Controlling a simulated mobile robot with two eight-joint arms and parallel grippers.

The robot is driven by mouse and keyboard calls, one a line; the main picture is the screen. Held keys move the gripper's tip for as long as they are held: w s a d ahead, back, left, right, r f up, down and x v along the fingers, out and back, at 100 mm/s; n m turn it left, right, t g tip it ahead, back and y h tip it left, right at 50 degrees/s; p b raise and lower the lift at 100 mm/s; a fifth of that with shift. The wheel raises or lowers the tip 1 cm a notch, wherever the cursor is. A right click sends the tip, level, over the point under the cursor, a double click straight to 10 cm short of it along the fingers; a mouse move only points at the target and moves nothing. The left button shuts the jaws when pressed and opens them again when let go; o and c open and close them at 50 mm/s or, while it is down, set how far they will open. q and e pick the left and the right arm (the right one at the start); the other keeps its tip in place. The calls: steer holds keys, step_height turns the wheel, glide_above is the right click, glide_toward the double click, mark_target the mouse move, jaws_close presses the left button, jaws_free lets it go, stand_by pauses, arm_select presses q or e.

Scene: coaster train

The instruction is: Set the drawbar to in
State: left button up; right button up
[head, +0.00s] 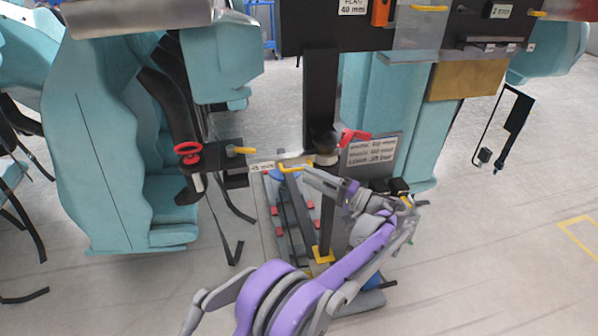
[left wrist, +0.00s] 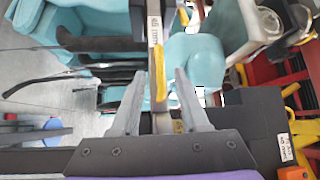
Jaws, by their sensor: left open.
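A pale bar with a small label, which looks like the drawbar (head: 290,160), has a yellow handle (head: 296,168) and sits just left of a dark upright post. In the left wrist view the bar (left wrist: 156,55) runs down the middle, with its yellow handle (left wrist: 159,85). My left gripper (head: 306,172) is at the yellow handle. In the left wrist view its two fingers (left wrist: 160,74) are apart, one on each side of the handle, with visible gaps. Contact cannot be told. My right gripper is not in view.
A red knob (head: 188,149) and another yellow lever (head: 240,150) are left of the handle. A red lever (head: 355,137) and a grey sign plate (head: 370,158) are close on the right. Teal seats (head: 100,150) stand at the left. The floor (head: 480,230) at right is clear.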

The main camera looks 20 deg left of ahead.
arm_select(q)
steer(key=v, duration=0.5)
steer(key=shift+d, duration=0.2)
steer(key=s+a+f+m+h+p, duration=0.1)
steer(key=s+a+m+h+p, duration=0.15)
steer(key=s+a+h, duration=1.05)
steer(key=s+d+f+n+h+p, duration=0.1)
steer(key=s+d+f+h, duration=0.1)
steer(key=s, duration=0.4)
steer(key=s+d+f+n+t+h+p, duration=0.1)
steer(key=s+d+f+h, duration=0.1)
steer(key=s+d, duration=0.2)
steer(key=s+d+f+n+t+h+p, duration=0.1)
steer(key=s+d+f+h, duration=0.1)
steer(key=s, duration=0.8)
steer(key=shift+d+f, duration=0.35)
steer(key=shift+d, duration=0.5)
